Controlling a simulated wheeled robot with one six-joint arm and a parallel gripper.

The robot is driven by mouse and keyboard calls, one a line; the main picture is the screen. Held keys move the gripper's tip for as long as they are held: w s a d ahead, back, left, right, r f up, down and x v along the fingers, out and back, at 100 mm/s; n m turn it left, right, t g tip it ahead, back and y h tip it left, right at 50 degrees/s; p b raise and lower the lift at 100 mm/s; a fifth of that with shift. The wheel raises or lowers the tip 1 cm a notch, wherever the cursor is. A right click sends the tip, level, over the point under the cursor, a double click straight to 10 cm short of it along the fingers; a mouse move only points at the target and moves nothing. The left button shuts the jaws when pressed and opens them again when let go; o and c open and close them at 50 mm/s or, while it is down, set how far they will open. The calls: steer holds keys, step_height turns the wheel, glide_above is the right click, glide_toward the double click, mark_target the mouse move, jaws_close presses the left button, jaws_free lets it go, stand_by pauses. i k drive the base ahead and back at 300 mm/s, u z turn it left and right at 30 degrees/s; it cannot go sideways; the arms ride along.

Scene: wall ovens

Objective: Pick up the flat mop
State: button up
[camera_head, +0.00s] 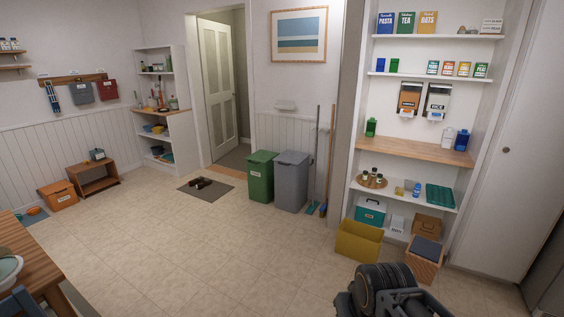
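Two long-handled cleaning tools stand upright against the wall, right of the grey bin. One has a thin grey handle (317,155) and a blue head (312,208) on the floor. The other has a wooden handle (331,150) and a blue head (323,209). Both heads are small in the picture, so I cannot tell for sure which is the flat mop. Dark links of my own arm show at the bottom edge, right of centre, far from the tools. My gripper's fingers are not visible.
A green bin (260,176) and a grey bin (290,182) stand left of the tools. A table (40,262) is at lower left. The middle floor is clear.

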mark_target(314, 206)
steer(key=u, duration=0.3)
steer(key=i, duration=5.25)
steer(key=z, duration=0.65)
steer(key=i, duration=0.75)
steer(key=z, duration=0.1)
